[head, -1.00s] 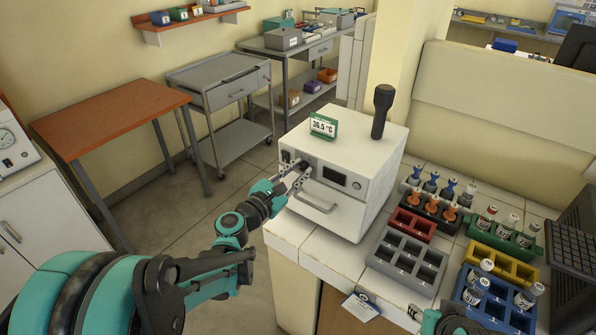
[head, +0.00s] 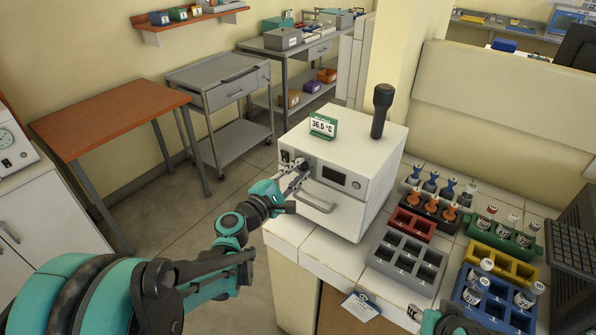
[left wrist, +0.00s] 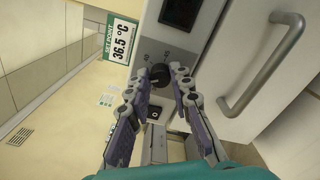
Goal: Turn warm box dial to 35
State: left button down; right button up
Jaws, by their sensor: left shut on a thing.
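The warm box (head: 335,215) is a white cabinet on the tiled bench in the head view. Its dark round dial (left wrist: 160,76) is on the front, with small printed marks around it; the pointer's exact reading is too small to tell. A green-framed card reading 36.5 °C (head: 323,125) stands on top; in the left wrist view the card (left wrist: 122,40) also says SET POINT. My left gripper (head: 301,168) is at the front panel, its fingers closed on either side of the dial. My right gripper (head: 432,318) is only partly in view at the bottom edge.
The box has a dark display (head: 334,175) and a bar handle (head: 314,203) close below my left gripper. A black-handled object (head: 382,110) stands on top. Tube racks, including a grey one (head: 382,262), fill the bench to the right. Floor is free left of the bench.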

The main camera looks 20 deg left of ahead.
dwell(0.4)
pick_arm(q)
jog(key=c, duration=1.3)
grip_release()
jog(key=shift+c, duration=0.2)
jog(key=v, duration=1.2)
